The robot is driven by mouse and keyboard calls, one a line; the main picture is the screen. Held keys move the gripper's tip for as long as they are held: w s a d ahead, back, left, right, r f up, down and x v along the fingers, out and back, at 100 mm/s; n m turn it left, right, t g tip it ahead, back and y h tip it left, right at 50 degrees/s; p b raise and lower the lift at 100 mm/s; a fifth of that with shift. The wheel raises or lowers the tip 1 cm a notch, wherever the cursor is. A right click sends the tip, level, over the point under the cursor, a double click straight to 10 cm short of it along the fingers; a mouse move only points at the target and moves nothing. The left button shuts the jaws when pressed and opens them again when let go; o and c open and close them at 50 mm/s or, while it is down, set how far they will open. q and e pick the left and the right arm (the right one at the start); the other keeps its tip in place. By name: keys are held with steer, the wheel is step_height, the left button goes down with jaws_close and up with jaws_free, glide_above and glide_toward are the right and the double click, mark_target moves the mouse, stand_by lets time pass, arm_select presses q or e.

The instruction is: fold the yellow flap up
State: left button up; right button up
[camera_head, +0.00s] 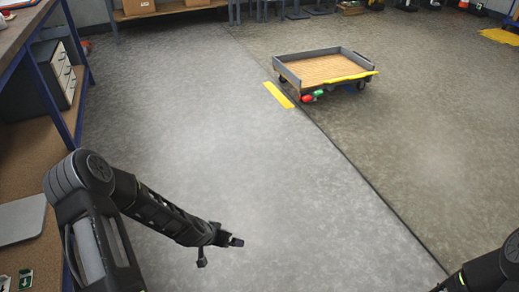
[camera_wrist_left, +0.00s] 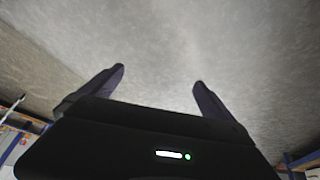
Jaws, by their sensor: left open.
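A low cart (camera_head: 322,68) with a wooden deck and grey side walls stands on the floor at the upper right of the head view. A yellow flap (camera_head: 350,77) lies along its near right edge, low and about level with the deck. My left gripper (camera_head: 236,241) is far from the cart, over bare floor in the lower middle. In the left wrist view it (camera_wrist_left: 159,76) is open, with two dark fingers apart and nothing between them. Only part of my right arm shows at the bottom right corner; its gripper is out of frame.
A red and a green item (camera_head: 313,96) sit by the cart's near corner. A yellow strip (camera_head: 278,95) lies on the floor left of it. A workbench with a blue frame (camera_head: 50,80) stands at the left. The floor between me and the cart is clear.

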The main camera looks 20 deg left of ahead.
arm_select(q)
steer(key=s+d+f+g+h, duration=0.1)
steer(key=s+d, duration=0.2)
steer(key=d, duration=0.4)
steer(key=s+d+f+g+h, duration=0.1)
steer(key=s+d, duration=0.2)
steer(key=d, duration=0.3)
steer(key=s+d+n+g, duration=0.1)
steer(key=s+d+g, duration=0.2)
steer(key=s+d, duration=0.7)
steer(key=s, duration=0.4)
steer(key=shift+s+d+f+n+h, duration=0.3)
steer(key=shift+d+f+h, duration=0.05)
steer(key=shift+d+h, duration=0.05)
